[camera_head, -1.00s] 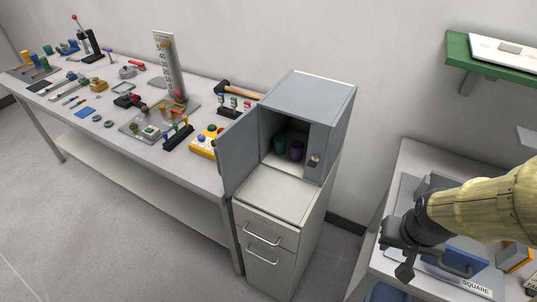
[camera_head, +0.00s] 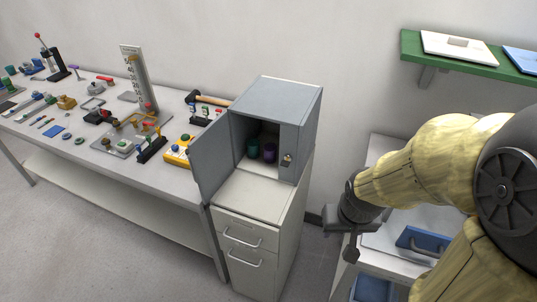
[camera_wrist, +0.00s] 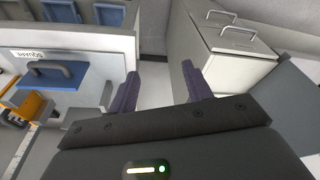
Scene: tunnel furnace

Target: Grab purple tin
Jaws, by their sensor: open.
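The purple tin (camera_head: 269,153) stands upright inside the small grey cabinet (camera_head: 279,92), whose door (camera_head: 212,160) is swung open to the left. A green tin (camera_head: 253,149) stands just left of it. My gripper (camera_head: 342,236) is to the right of the cabinet and its drawer unit, well apart from the tin. In the wrist view my gripper (camera_wrist: 160,88) shows two spread fingers with nothing between them. The tins do not show in the wrist view.
The grey cabinet sits on a drawer unit (camera_head: 250,240) with two handles. A long workbench (camera_head: 100,165) with many tools and blocks stretches left. At right are a white table (camera_head: 380,150) with a blue handled piece (camera_head: 420,243) and a green wall shelf (camera_head: 450,63).

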